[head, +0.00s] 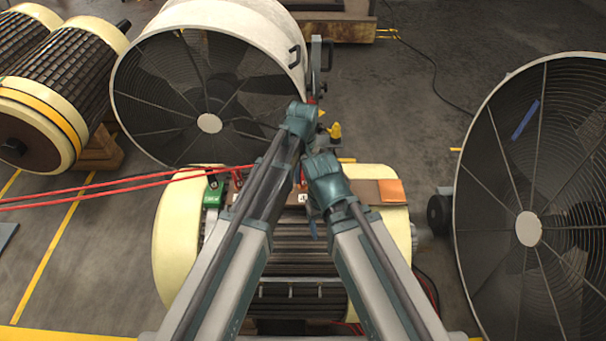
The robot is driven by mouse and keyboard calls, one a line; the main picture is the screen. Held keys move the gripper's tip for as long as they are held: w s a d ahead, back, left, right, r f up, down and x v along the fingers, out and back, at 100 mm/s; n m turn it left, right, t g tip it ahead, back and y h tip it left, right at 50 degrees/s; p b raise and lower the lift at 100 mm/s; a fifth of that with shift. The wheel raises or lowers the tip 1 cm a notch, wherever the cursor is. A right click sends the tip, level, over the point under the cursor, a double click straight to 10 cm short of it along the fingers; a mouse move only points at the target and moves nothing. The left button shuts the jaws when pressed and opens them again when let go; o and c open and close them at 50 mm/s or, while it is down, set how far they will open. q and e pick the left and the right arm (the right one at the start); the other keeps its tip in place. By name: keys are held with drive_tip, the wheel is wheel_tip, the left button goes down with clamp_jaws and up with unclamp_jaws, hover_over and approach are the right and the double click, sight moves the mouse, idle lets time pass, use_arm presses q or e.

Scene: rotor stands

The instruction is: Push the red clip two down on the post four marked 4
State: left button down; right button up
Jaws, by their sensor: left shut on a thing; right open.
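A motor drum with cream end rings lies in the middle, with a brown terminal board (362,191) across its top. A small white label (303,198) that seems to read 4 shows between my arms. A small red part, seemingly red clip two (303,179), shows just above that label. My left gripper (301,140) is above it, shut; its fingertips are mostly hidden, and I cannot see how the clip sits on the post. My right gripper (322,180) is open, lower and just to the right, fingers largely hidden. Another red clip (237,179) is left of my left arm.
A green block (212,195) with a dark clip stands at the board's left end, an orange pad (391,190) at its right. Red cables (120,188) come in from the left. Large fans (208,80) (530,200) stand behind and right.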

use_arm(q)
drive_tip(key=shift+f, duration=0.35)
drive_tip(key=c, duration=0.5)
unclamp_jaws()
drive_tip(key=shift+r, duration=0.15)
wheel_tip(320, 180, up, 14)
drive_tip(key=p, duration=1.3)
drive_tip(key=shift+f, duration=0.2)
drive_tip(key=s+a+m, duration=0.4)
drive_tip(key=s+a, duration=0.9)
drive_tip(key=a, duration=0.4)
drive_tip(key=s+d+m, duration=0.1)
drive_tip(key=d, duration=0.2)
drive_tip(key=s+d+m, duration=0.1)
drive_tip(key=s+d, duration=0.1)
drive_tip(key=d, duration=0.2)
drive_tip(key=s+d+m+y, duration=0.1)
drive_tip(key=s+d+m, duration=0.1)
drive_tip(key=d, duration=0.2)
drive_tip(key=shift+r+p, duration=0.2)
drive_tip(key=shift+p, duration=0.1)
